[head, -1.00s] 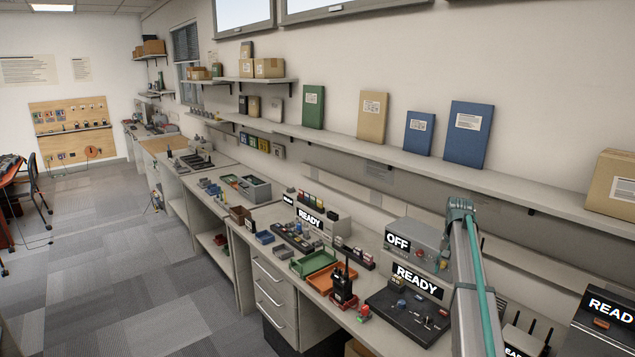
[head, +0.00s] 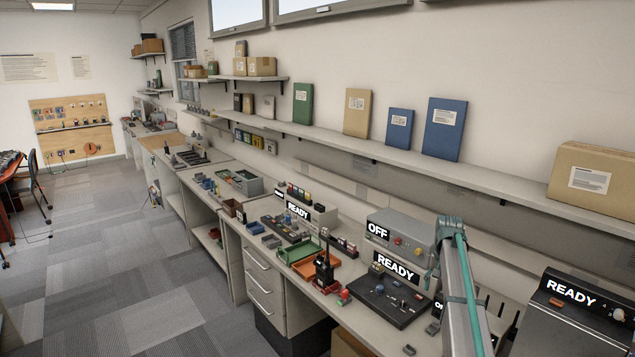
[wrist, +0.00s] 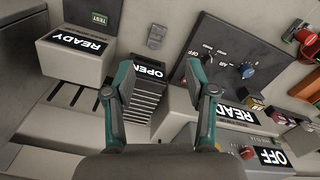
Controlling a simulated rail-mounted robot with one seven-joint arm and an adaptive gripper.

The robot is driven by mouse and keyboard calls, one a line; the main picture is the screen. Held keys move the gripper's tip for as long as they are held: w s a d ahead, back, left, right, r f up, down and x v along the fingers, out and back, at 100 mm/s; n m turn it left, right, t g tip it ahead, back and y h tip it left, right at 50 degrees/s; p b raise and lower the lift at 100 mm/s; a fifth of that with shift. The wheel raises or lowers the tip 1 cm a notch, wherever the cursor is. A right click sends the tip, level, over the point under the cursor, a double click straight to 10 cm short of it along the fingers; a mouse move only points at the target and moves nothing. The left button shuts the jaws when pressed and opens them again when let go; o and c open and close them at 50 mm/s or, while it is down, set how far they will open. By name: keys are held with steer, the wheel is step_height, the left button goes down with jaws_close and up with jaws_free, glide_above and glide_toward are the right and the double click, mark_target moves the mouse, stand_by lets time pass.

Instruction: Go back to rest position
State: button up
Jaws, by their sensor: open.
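My gripper (wrist: 168,82) shows in the wrist view with its two teal fingers wide apart and nothing between them. Beyond the gap is a finned grey unit with an "OPEN" label (wrist: 148,70).
In the head view, a dark "READY" panel (head: 390,298), a grey "OFF" box (head: 400,230) and another "READY" unit (head: 565,310) are near my arm. An orange tray (head: 300,268) lies by the radio. A shelf (head: 400,158) runs above the bench. The carpet at left has free room.

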steer(key=s+a+f+n, duration=0.2)
steer(key=s+a+f, duration=0.55)
steer(key=s, duration=0.35)
steer(key=s+a+f+n, duration=0.2)
steer(key=s+a+f, duration=0.55)
steer(key=s, duration=0.35)
steer(key=s+a+f+n, duration=0.2)
steer(key=s+a+f, duration=0.4)
steer(key=s+f, duration=0.4)
steer(key=s+f+g+b, duration=0.6)
steer(key=s+f+b, duration=0.4)
steer(key=s+f, duration=1.7)
steer(key=s, duration=0.4)
steer(key=shift+s+a+f+g, duration=0.15)
steer(key=shift+a+f+g, duration=0.25)
